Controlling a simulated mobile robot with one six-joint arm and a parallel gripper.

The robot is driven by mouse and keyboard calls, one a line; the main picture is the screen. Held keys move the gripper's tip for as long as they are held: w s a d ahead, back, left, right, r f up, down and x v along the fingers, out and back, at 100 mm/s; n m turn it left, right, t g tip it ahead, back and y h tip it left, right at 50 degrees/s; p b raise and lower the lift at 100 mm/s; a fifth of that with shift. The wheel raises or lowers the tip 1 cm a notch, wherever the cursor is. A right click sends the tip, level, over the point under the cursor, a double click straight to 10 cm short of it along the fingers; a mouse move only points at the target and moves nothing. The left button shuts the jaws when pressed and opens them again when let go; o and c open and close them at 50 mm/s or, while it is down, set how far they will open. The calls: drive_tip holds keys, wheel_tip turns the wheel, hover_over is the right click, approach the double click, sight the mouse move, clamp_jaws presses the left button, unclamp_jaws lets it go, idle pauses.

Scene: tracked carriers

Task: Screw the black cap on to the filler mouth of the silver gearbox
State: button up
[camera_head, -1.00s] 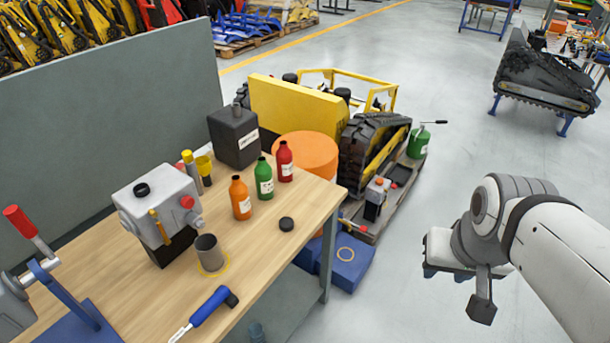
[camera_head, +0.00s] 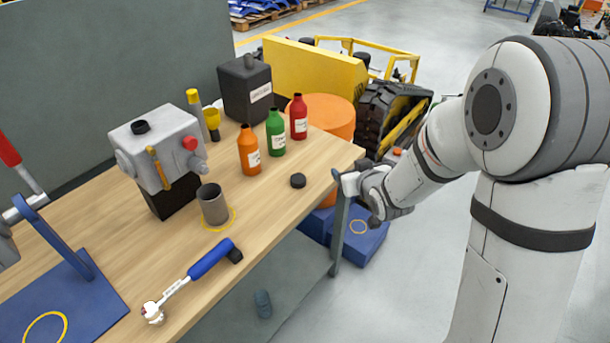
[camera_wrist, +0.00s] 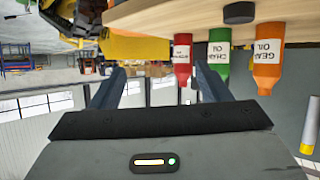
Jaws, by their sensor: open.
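The black cap (camera_head: 298,181) lies flat on the wooden bench near its right edge; it shows in the upside-down wrist view (camera_wrist: 239,13) at the top. The silver gearbox (camera_head: 160,150) sits on a black block at the left of the bench. Its dark round filler mouth (camera_head: 141,127) is on top and uncovered. My gripper (camera_head: 345,184) is just beyond the bench's right edge, a short way right of the cap. In the wrist view my gripper (camera_wrist: 160,76) shows two blue-grey fingers spread apart, with nothing between them.
Orange (camera_head: 249,152), green (camera_head: 275,133) and red (camera_head: 299,117) bottles stand behind the cap. A grey cup (camera_head: 213,205) stands between cap and gearbox. A blue-handled tool (camera_head: 210,260) lies in front. A black canister (camera_head: 246,90) stands behind. The bench around the cap is clear.

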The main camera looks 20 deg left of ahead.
sight(298, 178)
drive_tip(key=a+f+y+b, duration=0.1)
drive_tip(key=a+f, duration=0.1)
drive_tip(key=a, duration=0.1)
drive_tip(key=s+a+f+n+y, duration=0.1)
drive_tip(key=a+f+y, duration=0.1)
drive_tip(key=a+f, duration=0.1)
drive_tip(key=a+f+n+y+b, duration=0.1)
drive_tip(key=a+f+y, duration=0.1)
drive_tip(key=a+f, duration=0.1)
drive_tip(key=shift+s+a+f+b, duration=0.25)
drive_tip(key=shift+s+a+b, duration=0.1)
drive_tip(key=shift+a, duration=0.2)
drive_tip(key=x, duration=0.2)
drive_tip(key=r+x, duration=0.1)
drive_tip(key=x, duration=0.1)
drive_tip(key=p+x, duration=0.1)
drive_tip(key=x, duration=0.2)
drive_tip(key=shift+s+a+r, duration=0.1)
drive_tip(key=shift+s+a, duration=0.15)
drive_tip(key=shift+a, duration=0.15)
drive_tip(key=shift+w+a, duration=0.25)
drive_tip(key=c, duration=1)
